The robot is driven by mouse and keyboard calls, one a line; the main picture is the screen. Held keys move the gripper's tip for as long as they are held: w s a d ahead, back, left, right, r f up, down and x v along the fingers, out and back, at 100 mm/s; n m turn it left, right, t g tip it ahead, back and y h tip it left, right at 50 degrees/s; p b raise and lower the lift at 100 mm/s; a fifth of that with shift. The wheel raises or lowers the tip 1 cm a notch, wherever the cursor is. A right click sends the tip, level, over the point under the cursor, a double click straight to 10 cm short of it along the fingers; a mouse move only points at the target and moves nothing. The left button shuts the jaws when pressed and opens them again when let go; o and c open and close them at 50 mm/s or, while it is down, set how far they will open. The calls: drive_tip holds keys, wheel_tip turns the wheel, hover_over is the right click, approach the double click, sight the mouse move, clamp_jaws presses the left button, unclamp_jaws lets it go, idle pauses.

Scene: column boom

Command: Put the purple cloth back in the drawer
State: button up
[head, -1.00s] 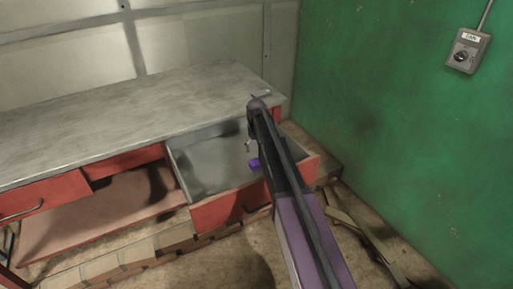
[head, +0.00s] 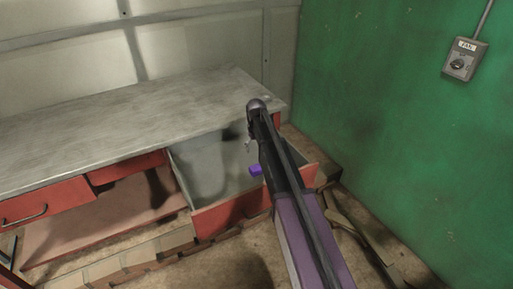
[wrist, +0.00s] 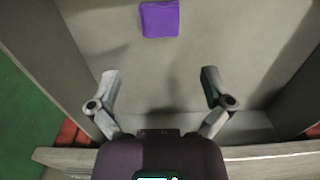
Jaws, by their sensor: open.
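The purple cloth (head: 256,170) is a small folded block. It lies on the floor of the open drawer, and my arm partly covers it in the head view. The grey-lined drawer with a red front (head: 232,214) is pulled out from under the workbench. In the wrist view the cloth (wrist: 160,19) is flat on the drawer floor (wrist: 240,50), beyond my fingertips. My gripper (wrist: 159,75) is open and empty, over the drawer, its fingers spread wide and apart from the cloth. In the head view my gripper is mostly hidden behind my arm.
The grey workbench top (head: 110,125) runs along the back wall. A shut red drawer (head: 45,199) with a handle is at left. The green wall (head: 400,130) with a switch box (head: 464,61) closes the right side. Loose boards (head: 365,230) lie on the floor.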

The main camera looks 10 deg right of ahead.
drive_tip(key=s+m, duration=0.3)
drive_tip(key=s, duration=2.6)
drive_tip(key=shift+m, duration=0.3)
